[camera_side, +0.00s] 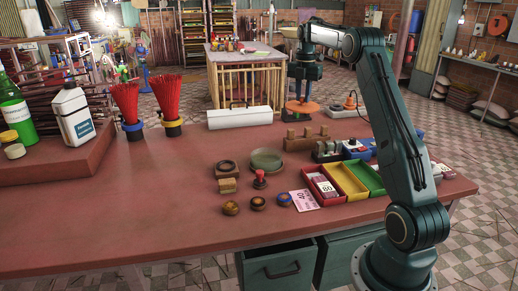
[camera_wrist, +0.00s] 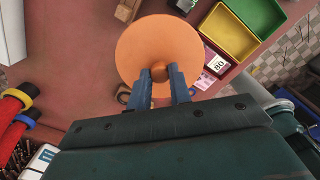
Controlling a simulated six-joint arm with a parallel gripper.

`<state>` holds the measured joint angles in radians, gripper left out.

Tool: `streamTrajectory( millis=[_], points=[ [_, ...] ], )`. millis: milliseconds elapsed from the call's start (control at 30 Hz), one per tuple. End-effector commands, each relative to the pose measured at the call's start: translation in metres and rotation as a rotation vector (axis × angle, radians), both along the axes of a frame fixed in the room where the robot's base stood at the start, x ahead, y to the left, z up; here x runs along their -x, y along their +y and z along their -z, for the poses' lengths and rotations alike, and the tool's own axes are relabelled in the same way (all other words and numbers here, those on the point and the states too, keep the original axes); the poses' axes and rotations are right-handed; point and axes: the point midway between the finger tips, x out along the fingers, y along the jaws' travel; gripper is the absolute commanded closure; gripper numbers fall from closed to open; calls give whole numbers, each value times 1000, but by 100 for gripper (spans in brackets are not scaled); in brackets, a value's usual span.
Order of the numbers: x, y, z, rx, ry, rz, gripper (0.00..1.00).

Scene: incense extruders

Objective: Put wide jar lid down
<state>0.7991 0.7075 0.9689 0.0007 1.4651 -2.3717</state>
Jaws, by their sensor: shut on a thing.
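The wide jar lid is an orange disc with a small round knob. In the side view the lid (camera_side: 302,107) is level at the back of the red-brown table, above or at a dark object (camera_side: 297,118); I cannot tell whether they touch. In the wrist view the lid (camera_wrist: 145,45) fills the upper middle, and its knob sits between my two blue fingers. My gripper (camera_side: 302,98) points down from above and is shut on the knob; it also shows in the wrist view (camera_wrist: 161,75). The table under the lid is mostly hidden.
Wooden blocks (camera_side: 305,138) and a green dish (camera_side: 266,158) stand in front. Red (camera_side: 325,187), yellow (camera_side: 346,180) and green (camera_side: 368,177) trays are at the right. The table's left middle is clear.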

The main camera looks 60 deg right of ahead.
Motion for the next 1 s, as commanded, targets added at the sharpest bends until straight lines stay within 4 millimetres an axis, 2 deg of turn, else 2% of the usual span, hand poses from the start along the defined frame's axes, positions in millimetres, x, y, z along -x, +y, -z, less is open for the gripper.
streamTrajectory(
  millis=[167, 367, 1000],
  points=[
    [0, 0, 3, 0, 0, 0, 100],
    [0, 0, 22, -2, 2, 0, 100],
    [0, 1, 138, -3, 3, 1, 100]
  ],
)
